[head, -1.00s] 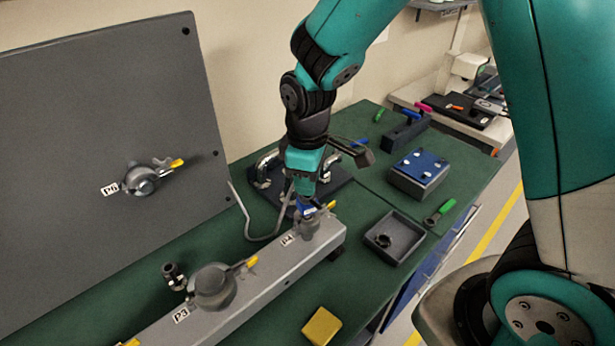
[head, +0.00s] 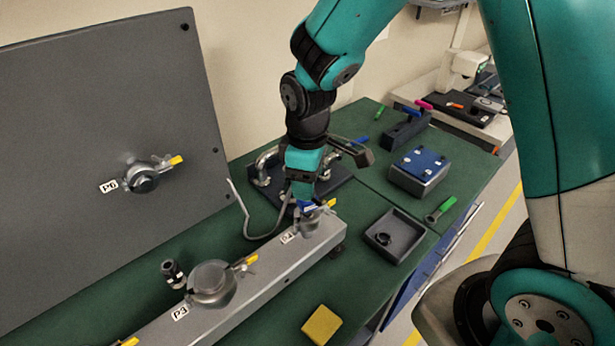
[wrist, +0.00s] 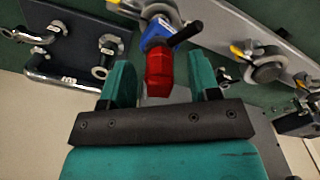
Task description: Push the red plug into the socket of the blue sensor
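The red plug (wrist: 158,75) shows in the wrist view, in line with the blue sensor (wrist: 156,33) and against its near end; I cannot tell how deep it sits. A black bar sticks out beside the sensor. In the head view, the blue sensor (head: 306,208) is at the fitting marked P4 on the grey rail, just under my gripper (head: 303,194). The plug is hidden there. In the wrist view, my gripper (wrist: 161,64) is open, one teal finger on each side of the plug, with a visible gap at both.
The grey rail (head: 262,268) also carries fitting P3 (head: 212,283). A grey panel (head: 90,110) with fitting P6 stands left. A dark plate with metal pipes (head: 335,200) lies behind my gripper. An open tray (head: 378,244), a blue-topped box (head: 420,166) and a yellow block (head: 321,325) are on the green bench.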

